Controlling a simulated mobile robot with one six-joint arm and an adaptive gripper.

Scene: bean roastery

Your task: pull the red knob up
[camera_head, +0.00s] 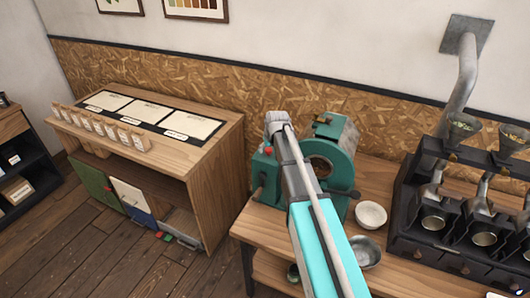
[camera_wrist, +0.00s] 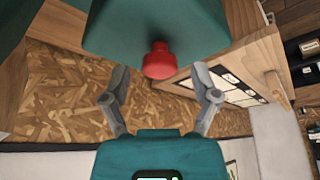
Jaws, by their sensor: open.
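The red knob (camera_wrist: 159,62) sticks out from the teal machine (camera_wrist: 150,25) in the wrist view, a short stem with a wider round end. My gripper (camera_wrist: 160,76) is open, one finger on each side of the knob, with a clear gap on both sides. In that picture the knob lies between the fingertips; whether it is between them in depth, I cannot tell. In the head view the red knob (camera_head: 268,150) shows small at the left of the teal machine (camera_head: 334,134); my arm covers part of the machine and hides my fingers.
The machine stands on a wooden bench (camera_head: 263,223) with a white bowl (camera_head: 371,214) and a metal bowl (camera_head: 365,252). A black roaster rack (camera_head: 408,198) stands to the right. A wooden cabinet (camera_head: 222,150) is at the left, with floor between. An OSB-panelled wall (camera_head: 250,84) is behind.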

